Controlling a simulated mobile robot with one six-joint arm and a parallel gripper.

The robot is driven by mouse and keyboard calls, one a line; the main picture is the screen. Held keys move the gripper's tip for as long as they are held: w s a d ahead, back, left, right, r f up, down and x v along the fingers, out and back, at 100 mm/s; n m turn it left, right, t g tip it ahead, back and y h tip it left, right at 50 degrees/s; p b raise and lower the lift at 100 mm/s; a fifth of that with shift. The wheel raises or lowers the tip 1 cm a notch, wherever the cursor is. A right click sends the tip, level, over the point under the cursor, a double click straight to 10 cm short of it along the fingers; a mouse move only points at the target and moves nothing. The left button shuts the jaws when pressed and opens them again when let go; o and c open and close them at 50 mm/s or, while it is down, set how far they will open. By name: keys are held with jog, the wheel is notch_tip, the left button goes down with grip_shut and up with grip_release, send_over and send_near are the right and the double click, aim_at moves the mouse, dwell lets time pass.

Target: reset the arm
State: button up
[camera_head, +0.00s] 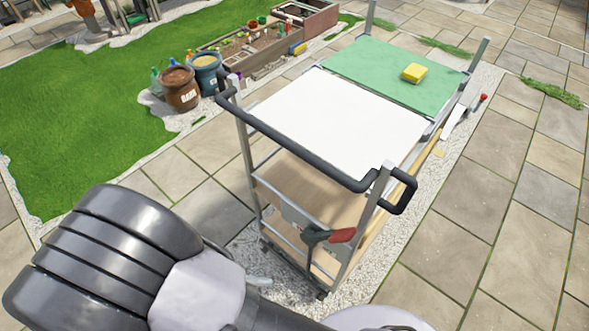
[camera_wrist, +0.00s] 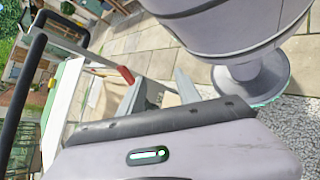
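My gripper (camera_wrist: 158,84) shows in the wrist view with its two grey fingers apart. I see nothing clearly held between them. In the head view my arm fills the lower left, and the gripper's fingers cannot be made out clearly there. The cart (camera_head: 345,120) stands to the right of my arm, with a white top and a black handle rail. The cart's white edge also shows at the left of the wrist view (camera_wrist: 65,95).
A green mat (camera_head: 385,72) on the cart's far half bears a yellow sponge (camera_head: 414,73). A red-handled tool (camera_head: 341,236) hangs at the cart's near end. Pots (camera_head: 180,90) and planters (camera_head: 258,48) stand beyond, by the grass.

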jog(key=w+d+r+m+t+y+b, duration=0.1)
jog(key=w+d+r+m+t+y, duration=0.1)
jog(key=d+r+m+y, duration=0.4)
jog(key=w+d+r+m+t+y, duration=0.1)
jog(key=w+d+r+m+y, duration=0.3)
jog(key=d+r+m+y, duration=0.3)
jog(key=d+r+m, duration=0.4)
jog(key=d+r, duration=0.1)
jog(key=r, duration=0.3)
jog(key=shift+r+t+b, duration=0.15)
jog(key=shift+t+b, duration=0.2)
jog(key=shift+t, duration=0.05)
